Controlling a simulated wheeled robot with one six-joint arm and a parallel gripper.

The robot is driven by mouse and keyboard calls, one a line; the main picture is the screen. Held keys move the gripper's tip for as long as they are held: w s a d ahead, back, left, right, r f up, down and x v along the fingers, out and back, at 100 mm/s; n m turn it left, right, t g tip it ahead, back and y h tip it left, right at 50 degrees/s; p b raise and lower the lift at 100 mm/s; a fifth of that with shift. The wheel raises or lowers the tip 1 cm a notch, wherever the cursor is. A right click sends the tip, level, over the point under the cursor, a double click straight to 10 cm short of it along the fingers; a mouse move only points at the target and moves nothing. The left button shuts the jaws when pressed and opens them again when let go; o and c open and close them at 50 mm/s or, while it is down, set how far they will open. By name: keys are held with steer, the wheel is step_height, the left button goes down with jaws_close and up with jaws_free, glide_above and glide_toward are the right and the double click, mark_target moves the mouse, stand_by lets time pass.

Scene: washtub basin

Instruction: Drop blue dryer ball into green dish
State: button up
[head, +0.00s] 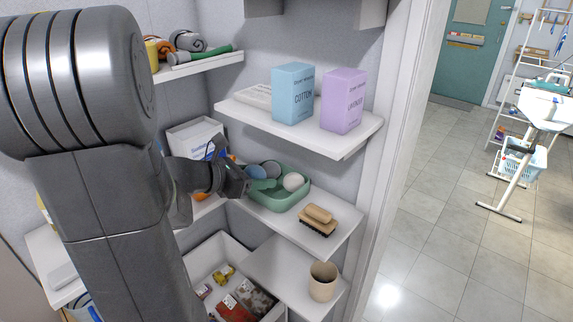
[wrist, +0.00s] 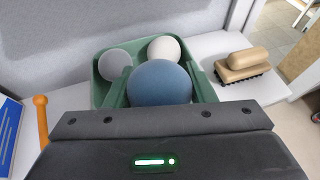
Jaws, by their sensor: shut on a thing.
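In the head view the ball (head: 256,172) shows at the tip of my gripper (head: 261,178), at the left part of the green dish (head: 283,202). In the wrist view the ball appears in front of the green dish (wrist: 99,92) and covers part of it. A grey ball (wrist: 115,65) and a white ball (wrist: 164,49) lie in the dish. The exact height of the blue ball above the dish floor is hard to tell.
A wooden brush (head: 318,221) lies right of the dish on the same shelf. Above are a blue box (head: 293,94) and a purple box (head: 342,101) on a higher shelf. A beige cup (head: 322,281) stands lower down. An orange-handled item (wrist: 42,115) is left of the dish.

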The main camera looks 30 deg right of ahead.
mark_target(287, 177)
steer(key=d+p, duration=0.1)
steer(key=d, duration=0.3)
steer(key=d+p, duration=0.1)
steer(key=d, duration=0.3)
steer(key=shift+w+d, duration=0.2)
steer(key=shift+d, duration=0.15)
steer(key=shift+a+f, duration=0.15)
steer(key=shift+f, duration=0.2)
steer(key=shift+f, duration=0.1)
steer(key=shift+f, duration=0.1)
steer(key=o, duration=1)
steer(key=shift+o, duration=0.2)
steer(key=shift+r, duration=0.25)
steer(key=a+b, duration=0.2)
steer(key=a, duration=1.1)
steer(key=shift+s+r, duration=0.2)
steer(key=shift+s, duration=0.1)
